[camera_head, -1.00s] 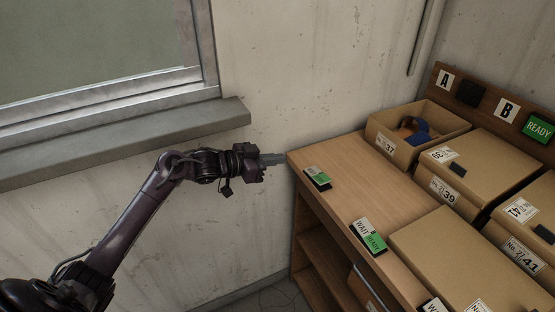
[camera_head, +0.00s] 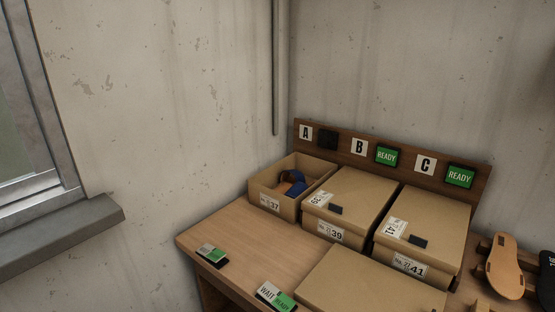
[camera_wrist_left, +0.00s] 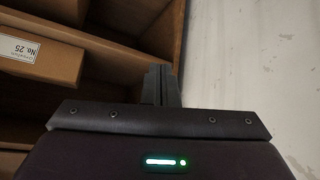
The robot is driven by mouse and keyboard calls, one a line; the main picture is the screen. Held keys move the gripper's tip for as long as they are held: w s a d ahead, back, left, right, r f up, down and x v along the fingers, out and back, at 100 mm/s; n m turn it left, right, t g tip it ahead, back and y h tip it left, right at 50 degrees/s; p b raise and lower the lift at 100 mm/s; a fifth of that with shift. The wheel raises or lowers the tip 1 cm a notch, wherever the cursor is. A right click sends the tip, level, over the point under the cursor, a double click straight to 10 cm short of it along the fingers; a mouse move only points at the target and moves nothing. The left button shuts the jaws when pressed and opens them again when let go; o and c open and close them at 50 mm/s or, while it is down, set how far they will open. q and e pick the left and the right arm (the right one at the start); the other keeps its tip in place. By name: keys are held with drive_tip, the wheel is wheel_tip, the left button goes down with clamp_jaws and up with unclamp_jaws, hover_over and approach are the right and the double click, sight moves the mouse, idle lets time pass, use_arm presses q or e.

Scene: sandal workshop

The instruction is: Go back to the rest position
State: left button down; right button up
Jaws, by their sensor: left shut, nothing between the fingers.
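My left gripper (camera_wrist_left: 160,86) shows in the left wrist view with its two fingers together and nothing between them. It is beside wooden shelving (camera_wrist_left: 105,22) that holds cardboard boxes, with a pale wall to the right of it. Neither of my arms shows in the head view now. My right gripper is in no view.
A wooden table (camera_head: 230,236) carries an open box 37 (camera_head: 264,200) with a blue-strapped sandal (camera_head: 294,186), and closed boxes 39 (camera_head: 345,200) and 41 (camera_head: 425,225). Sandal soles (camera_head: 505,268) are at the right.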

use_arm(q)
drive_tip(key=s+d+f+g+y, duration=0.1)
drive_tip(key=s+f, duration=0.4)
drive_tip(key=s, duration=0.6)
drive_tip(key=s+d+f+g, duration=0.3)
drive_tip(key=s+f, duration=0.3)
drive_tip(key=s, duration=0.6)
drive_tip(key=s+d+f+g+y, duration=0.1)
drive_tip(key=s+d+f+g, duration=0.1)
drive_tip(key=s+f, duration=0.4)
drive_tip(key=s+g, duration=0.1)
drive_tip(key=s, duration=0.4)
drive_tip(key=shift+s+d+y, duration=0.3)
drive_tip(key=shift+s+d, duration=0.05)
drive_tip(key=shift+s, duration=0.05)
